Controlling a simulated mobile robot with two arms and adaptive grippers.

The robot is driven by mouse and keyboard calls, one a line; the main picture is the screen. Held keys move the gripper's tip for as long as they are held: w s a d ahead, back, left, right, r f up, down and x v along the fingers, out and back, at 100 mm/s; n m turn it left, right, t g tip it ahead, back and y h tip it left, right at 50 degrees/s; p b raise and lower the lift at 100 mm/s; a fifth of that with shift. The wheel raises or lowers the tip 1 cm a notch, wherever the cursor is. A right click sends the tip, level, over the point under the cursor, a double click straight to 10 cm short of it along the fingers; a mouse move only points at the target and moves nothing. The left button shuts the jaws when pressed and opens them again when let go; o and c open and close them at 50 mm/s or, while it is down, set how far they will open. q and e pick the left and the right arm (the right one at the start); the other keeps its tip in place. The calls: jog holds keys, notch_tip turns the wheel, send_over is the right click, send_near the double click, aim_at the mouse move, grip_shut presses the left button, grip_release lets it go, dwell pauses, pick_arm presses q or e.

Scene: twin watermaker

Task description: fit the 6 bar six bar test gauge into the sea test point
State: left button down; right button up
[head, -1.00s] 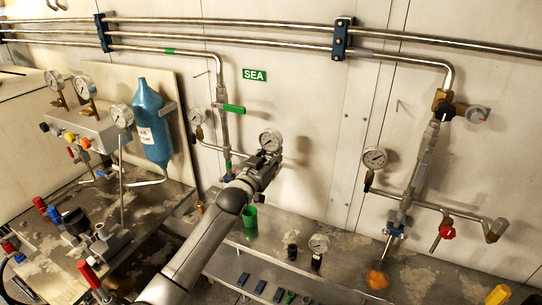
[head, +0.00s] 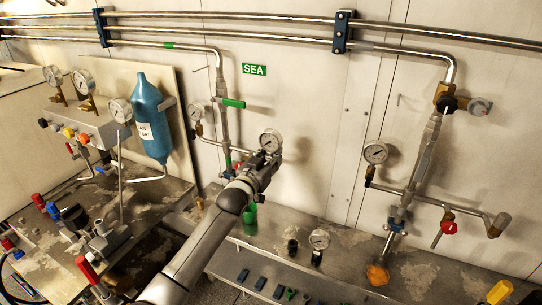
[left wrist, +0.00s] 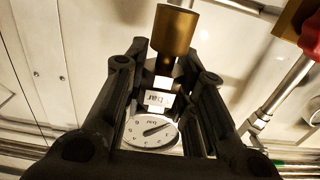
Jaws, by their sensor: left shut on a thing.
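My left gripper (head: 264,164) is shut on the test gauge (head: 270,141), whose round white dial faces out above the fingers. In the left wrist view the gauge's dial (left wrist: 150,132) and white tag sit between the dark fingers, and a brass fitting (left wrist: 175,30) shows past them. The sea line (head: 226,130) runs down the wall left of the green SEA sign (head: 254,69). Its lower end, with blue and red parts, is just left of the held gauge. The sea test point itself is not clearly made out; the gripper partly covers that area. My right gripper is not in view.
A green valve handle (head: 233,103) and a wall gauge (head: 196,112) are on the sea line. A green cup (head: 249,213), a black fitting (head: 292,246) and another gauge (head: 319,239) stand on the shelf below. A second pipe assembly (head: 425,155) is at right.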

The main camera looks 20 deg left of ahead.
pick_arm(q)
jog(key=shift+f+b, duration=0.3)
jog(key=shift+f, duration=0.1)
jog(key=shift+f, duration=0.45)
jog(key=c, duration=1.1)
grip_release()
jog(key=shift+r, duration=0.1)
jog(key=s, duration=1.2)
jog(key=shift+a, duration=0.2)
